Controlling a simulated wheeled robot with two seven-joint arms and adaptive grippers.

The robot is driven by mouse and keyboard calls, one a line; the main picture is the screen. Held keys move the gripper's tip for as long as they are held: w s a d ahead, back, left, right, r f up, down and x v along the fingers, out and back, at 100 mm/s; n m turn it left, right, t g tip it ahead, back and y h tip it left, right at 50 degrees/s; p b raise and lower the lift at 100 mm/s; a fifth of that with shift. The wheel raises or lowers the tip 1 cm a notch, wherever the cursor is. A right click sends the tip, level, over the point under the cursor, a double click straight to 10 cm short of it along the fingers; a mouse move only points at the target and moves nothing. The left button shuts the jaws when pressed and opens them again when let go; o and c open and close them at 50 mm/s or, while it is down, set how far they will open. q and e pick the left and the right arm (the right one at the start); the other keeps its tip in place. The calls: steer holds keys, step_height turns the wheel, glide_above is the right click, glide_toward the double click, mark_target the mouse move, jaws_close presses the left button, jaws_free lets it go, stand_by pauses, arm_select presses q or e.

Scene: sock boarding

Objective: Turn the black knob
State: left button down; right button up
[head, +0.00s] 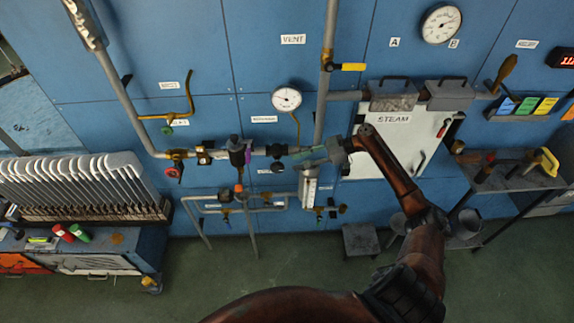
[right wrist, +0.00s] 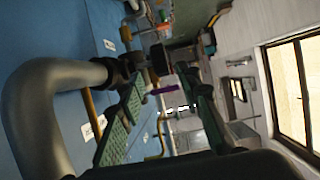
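A black knob (head: 277,151) sits on the horizontal grey pipe in the middle of the blue wall, and another small dark round part (head: 277,167) is just below it. My right gripper (head: 292,154) reaches in from the right, its fingertips just right of the knob. In the right wrist view the two green-padded fingers (right wrist: 160,76) are apart, with a dark block-like part (right wrist: 158,60), likely the knob, at or just beyond the tips. Contact cannot be told. My left gripper is not in view.
A black valve (head: 237,150) with a purple part (head: 248,155) is left of the knob. A round gauge (head: 287,98) is above, and a vertical pipe (head: 327,75) stands close to the gripper. A white STEAM panel (head: 398,135) is right. A rack (head: 85,185) stands left.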

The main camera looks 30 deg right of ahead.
steer(key=v, duration=0.4)
steer(key=shift+s+d+r, duration=0.15)
steer(key=shift+d+r, duration=0.05)
steer(key=shift+d, duration=0.15)
